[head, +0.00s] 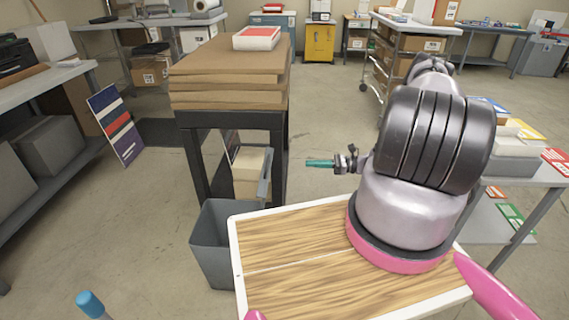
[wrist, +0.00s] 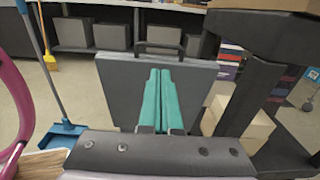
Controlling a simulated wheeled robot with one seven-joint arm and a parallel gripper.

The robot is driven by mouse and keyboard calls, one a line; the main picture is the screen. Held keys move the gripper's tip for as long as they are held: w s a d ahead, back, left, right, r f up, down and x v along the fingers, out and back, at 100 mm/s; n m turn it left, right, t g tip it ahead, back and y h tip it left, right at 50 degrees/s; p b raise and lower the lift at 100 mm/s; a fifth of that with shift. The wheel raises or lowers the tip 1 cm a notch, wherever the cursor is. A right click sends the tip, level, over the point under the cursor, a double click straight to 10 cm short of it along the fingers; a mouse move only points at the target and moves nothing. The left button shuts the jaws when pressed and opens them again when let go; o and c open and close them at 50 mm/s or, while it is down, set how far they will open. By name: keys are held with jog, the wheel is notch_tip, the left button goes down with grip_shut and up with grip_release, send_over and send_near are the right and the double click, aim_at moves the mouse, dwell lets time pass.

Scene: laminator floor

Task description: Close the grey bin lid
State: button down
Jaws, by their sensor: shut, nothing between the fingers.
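The grey bin (head: 213,250) stands on the floor left of centre in the head view, beside the black stand. Its right part is hidden behind a wood-topped board. The grey bin lid (head: 265,180) is raised about upright at the bin's right side, seen nearly edge-on. In the wrist view the lid (wrist: 115,90) is a broad flat panel with a dark handle along its top. My gripper (head: 308,163) has teal fingers, shut and empty. It is right of the lid, on the side away from the bin, with a gap in the head view. The fingers (wrist: 158,75) cover the lid's middle in the wrist view.
The black stand (head: 232,122) with stacked brown boards (head: 230,75) rises close behind the bin. A cardboard box (head: 250,170) sits under it. A blue dustpan (wrist: 66,128) shows left of the lid. Floor left of the bin is open.

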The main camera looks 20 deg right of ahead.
jog(key=x, duration=1.4)
